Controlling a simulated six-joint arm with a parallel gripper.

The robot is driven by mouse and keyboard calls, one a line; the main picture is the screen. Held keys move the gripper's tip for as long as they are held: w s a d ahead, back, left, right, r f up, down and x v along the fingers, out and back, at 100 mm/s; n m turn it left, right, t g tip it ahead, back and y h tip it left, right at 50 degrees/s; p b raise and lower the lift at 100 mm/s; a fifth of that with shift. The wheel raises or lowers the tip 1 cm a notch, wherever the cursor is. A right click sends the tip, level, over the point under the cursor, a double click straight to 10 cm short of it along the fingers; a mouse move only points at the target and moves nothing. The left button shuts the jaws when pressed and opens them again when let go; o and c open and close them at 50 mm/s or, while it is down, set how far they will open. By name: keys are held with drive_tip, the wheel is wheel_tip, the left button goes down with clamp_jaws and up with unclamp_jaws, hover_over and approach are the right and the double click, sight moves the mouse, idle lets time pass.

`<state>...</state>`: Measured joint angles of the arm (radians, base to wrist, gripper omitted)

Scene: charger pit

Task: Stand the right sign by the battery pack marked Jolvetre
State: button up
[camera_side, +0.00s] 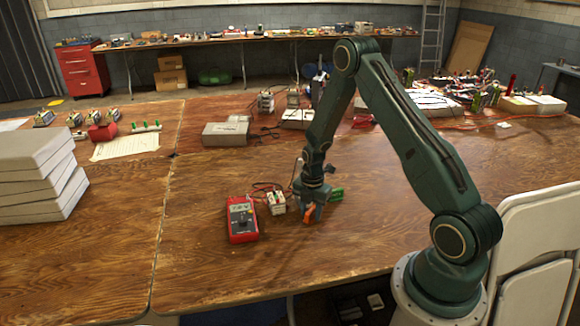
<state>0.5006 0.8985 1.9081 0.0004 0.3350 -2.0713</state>
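My gripper (311,212) points down close to the wood tabletop, right of the red multimeter. An orange part shows at its fingertips; I cannot tell whether it is a finger or a held thing, nor whether the fingers are open or shut. A small white block with wires (276,203), perhaps a battery pack, stands between the multimeter and my gripper. A green piece (336,195) lies just right of my gripper. Several small packs (74,119) stand at the far left. No name marking is readable, and I cannot make out which thing is the sign.
The red multimeter (241,220) lies left of my gripper. A stack of pale boxes (38,178) stands at the left edge. A paper sheet (125,147) and a grey box (226,133) lie farther back. The table's front middle is clear. A white folding chair (540,225) stands at right.

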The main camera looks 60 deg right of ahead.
sight(311, 210)
drive_tip(key=shift+r, duration=0.1)
wheel_tip(311, 210, up, 12)
idle(1.0)
drive_tip(key=shift+r, duration=0.15)
idle(0.4)
